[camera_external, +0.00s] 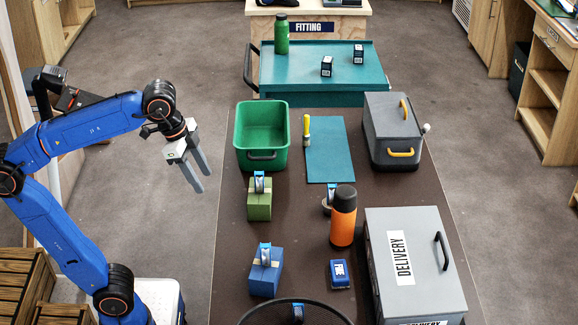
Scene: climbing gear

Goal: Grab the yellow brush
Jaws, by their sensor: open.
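The yellow brush (307,126) stands out by its yellow handle, which points away from the camera. It lies at the left edge of the teal mat (330,150) on the dark table, just right of the green bin. My gripper (199,182) is to the left of the table, over the floor side, with its two grey fingers pointing down and apart. It is empty and well away from the brush, with the green bin between them.
The green bin (262,115) stands left of the brush. A grey box (393,140) with yellow handles is at right. An orange bottle (343,220), a green box (259,206), a blue box (264,280) and a grey delivery box (421,262) stand nearer. A teal cart (290,70) is behind.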

